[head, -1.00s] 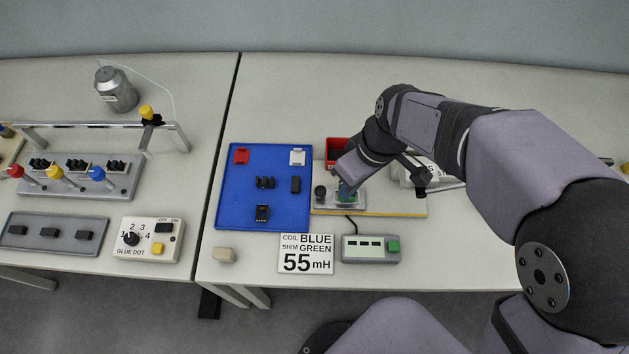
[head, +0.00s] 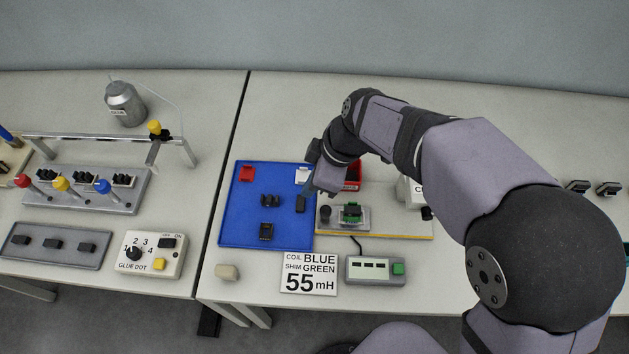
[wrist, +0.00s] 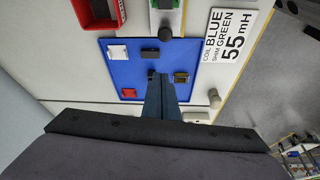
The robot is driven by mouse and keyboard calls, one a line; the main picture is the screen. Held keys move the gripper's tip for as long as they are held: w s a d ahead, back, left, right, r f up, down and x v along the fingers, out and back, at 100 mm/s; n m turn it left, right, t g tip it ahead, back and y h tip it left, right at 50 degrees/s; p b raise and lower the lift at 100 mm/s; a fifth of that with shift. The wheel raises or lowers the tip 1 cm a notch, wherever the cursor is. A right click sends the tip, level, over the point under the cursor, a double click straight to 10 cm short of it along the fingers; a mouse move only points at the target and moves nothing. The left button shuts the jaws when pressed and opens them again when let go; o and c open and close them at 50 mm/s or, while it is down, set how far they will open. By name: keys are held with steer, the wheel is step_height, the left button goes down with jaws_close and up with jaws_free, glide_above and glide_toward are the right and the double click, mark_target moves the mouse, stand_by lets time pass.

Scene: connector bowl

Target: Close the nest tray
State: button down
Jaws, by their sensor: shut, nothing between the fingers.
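A small grey fixture (head: 362,226) holding a green part (head: 351,211) sits on a yellow-edged board right of the blue mat. It looks like the nest tray, but I cannot tell its tray position clearly. A dark round knob (head: 325,213) stands at its left. Only the fixture's near part shows at the top edge of the wrist view (wrist: 167,22). My gripper (head: 307,192) is left of the fixture, above the right side of the blue mat (head: 237,210). In the wrist view its fingers (wrist: 154,76) are shut and empty, pointing down over the mat.
The mat bears a red block (head: 247,174), a white block (head: 302,175) and several black parts. A red bin (head: 353,174) stands behind the fixture. A meter box with a green button (head: 398,268) and a sign (head: 309,273) lie in front.

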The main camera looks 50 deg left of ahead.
mark_target(358, 208)
steer(key=p+x, duration=0.2)
steer(key=x, duration=0.5)
steer(key=shift+f, duration=0.15)
steer(key=shift+w+d+p, duration=0.85)
steer(key=shift+d+p, duration=0.1)
steer(key=shift+d, duration=0.2)
steer(key=shift+w+d+f, duration=0.25)
steer(key=shift+w+d, duration=0.05)
steer(key=shift+d, duration=0.1)
steer(key=shift+w+d, duration=0.15)
steer(key=shift+w, duration=0.05)
steer(key=w+d+b, duration=0.5)
steer(key=w+d, duration=0.1)
steer(key=shift+w+d, duration=0.3)
steer(key=shift+d, duration=0.05)
steer(key=shift+s+a, duration=0.1)
